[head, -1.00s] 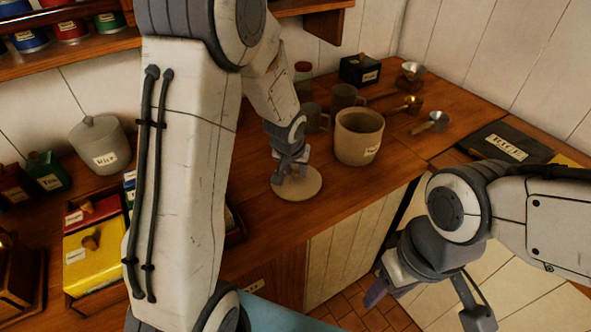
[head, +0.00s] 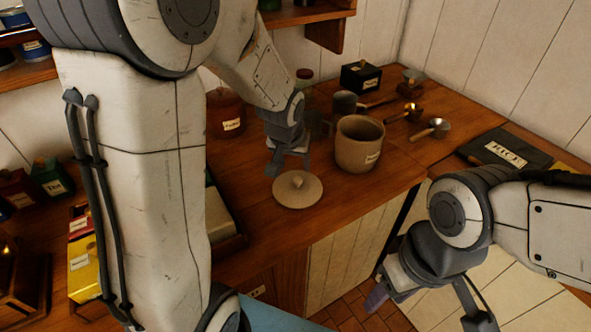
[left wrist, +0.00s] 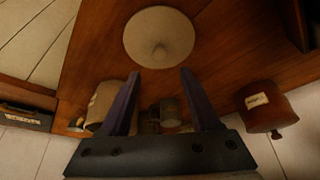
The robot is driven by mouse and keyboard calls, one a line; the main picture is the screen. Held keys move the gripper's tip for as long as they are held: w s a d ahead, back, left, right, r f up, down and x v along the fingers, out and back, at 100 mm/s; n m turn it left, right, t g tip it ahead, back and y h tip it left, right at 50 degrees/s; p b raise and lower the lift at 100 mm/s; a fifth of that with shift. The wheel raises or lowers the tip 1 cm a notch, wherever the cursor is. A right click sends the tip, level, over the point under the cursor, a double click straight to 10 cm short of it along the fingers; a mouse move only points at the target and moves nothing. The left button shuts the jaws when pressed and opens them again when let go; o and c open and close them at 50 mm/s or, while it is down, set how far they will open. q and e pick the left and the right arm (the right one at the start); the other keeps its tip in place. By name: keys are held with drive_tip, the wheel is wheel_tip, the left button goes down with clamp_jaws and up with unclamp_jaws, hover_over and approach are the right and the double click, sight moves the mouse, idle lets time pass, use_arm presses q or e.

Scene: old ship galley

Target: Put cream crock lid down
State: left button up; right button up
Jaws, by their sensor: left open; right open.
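The cream crock lid (head: 298,197) lies flat on the wooden counter, knob up, in front and left of the open cream crock (head: 358,147). In the left wrist view the lid (left wrist: 159,40) is a pale disc beyond my fingertips, and the crock (left wrist: 104,104) is partly hidden by a finger. My left gripper (head: 289,167) is open and empty, just behind and above the lid, apart from it. In the left wrist view its fingers (left wrist: 160,76) are spread. My right gripper (head: 420,307) is open and empty, low at the right, in front of the counter.
A red-brown canister (head: 226,115) stands left of my left gripper. A black labelled case (head: 497,150) lies at the right.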

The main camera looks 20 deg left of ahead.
use_arm(q)
drive_tip(key=s+d+r+m+g, duration=0.1)
drive_tip(key=s+d+m+g, duration=0.1)
drive_tip(key=s+d+m, duration=0.2)
drive_tip(key=s+d+r+m+g+h, duration=0.1)
drive_tip(key=s+d+m, duration=0.3)
drive_tip(key=s+d, duration=0.7)
drive_tip(key=s+r+g, duration=0.1)
drive_tip(key=s, duration=0.9)
drive_tip(key=shift+s+r+m+g+h, duration=0.15)
drive_tip(key=shift+s+m+g+h, duration=0.15)
drive_tip(key=shift+m, duration=0.1)
drive_tip(key=shift+w+d, duration=0.1)
drive_tip(key=shift+c, duration=0.3)
